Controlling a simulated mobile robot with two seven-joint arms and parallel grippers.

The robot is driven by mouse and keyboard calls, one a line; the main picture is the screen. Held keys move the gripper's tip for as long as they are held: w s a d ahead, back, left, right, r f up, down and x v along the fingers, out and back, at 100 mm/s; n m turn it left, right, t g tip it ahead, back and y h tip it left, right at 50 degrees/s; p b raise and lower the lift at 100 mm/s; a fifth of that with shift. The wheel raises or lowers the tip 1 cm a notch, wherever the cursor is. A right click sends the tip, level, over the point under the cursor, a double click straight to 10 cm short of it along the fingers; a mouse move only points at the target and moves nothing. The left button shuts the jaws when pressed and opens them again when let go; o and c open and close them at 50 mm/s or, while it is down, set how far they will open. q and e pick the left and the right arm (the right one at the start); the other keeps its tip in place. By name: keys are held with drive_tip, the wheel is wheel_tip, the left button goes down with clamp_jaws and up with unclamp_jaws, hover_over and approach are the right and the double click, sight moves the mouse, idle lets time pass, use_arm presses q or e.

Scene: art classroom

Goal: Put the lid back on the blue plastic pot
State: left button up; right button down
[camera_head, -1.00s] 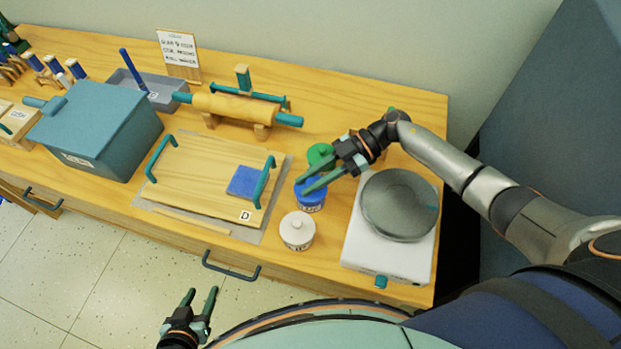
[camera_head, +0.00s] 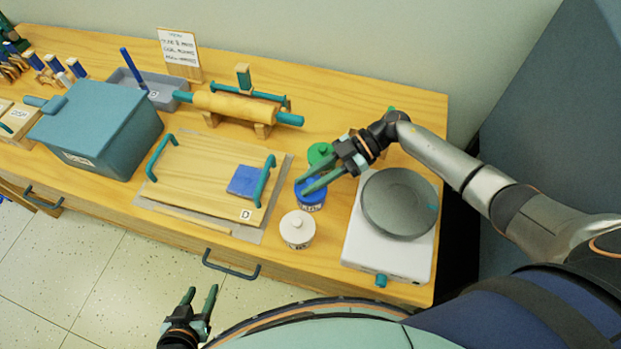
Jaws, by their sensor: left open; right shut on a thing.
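The blue plastic pot (camera_head: 312,205) stands on the wooden table between the white pot and the green pot. My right gripper (camera_head: 304,187) reaches in from the right over the top of the blue pot. It is shut on what looks like the blue lid, which the fingers mostly hide. The lid is at the pot's mouth, but I cannot tell whether it rests flat on the rim or is held just above it. My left gripper (camera_head: 201,299) is open and empty, low in front of the table, over the floor.
A white lidded pot (camera_head: 297,232) stands just in front, and a green-lidded pot (camera_head: 318,152) just behind. A white scale with a round grey plate (camera_head: 398,203) is close on the right. A wooden board (camera_head: 205,180) with teal handles lies to the left.

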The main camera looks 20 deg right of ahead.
drive_tip(key=shift+f, duration=0.1)
idle(0.3)
drive_tip(key=c, duration=0.6)
unclamp_jaws()
drive_tip(key=shift+s, duration=0.1)
drive_tip(key=shift+c, duration=0.2)
drive_tip(key=shift+o, duration=0.3)
drive_tip(key=o, duration=0.4)
drive_tip(key=shift+f, duration=0.1)
wheel_tip(320, 180, up, 3)
drive_tip(key=p, duration=0.2)
drive_tip(key=shift+p, duration=0.4)
drive_tip(key=shift+r, duration=2.15)
clamp_jaws()
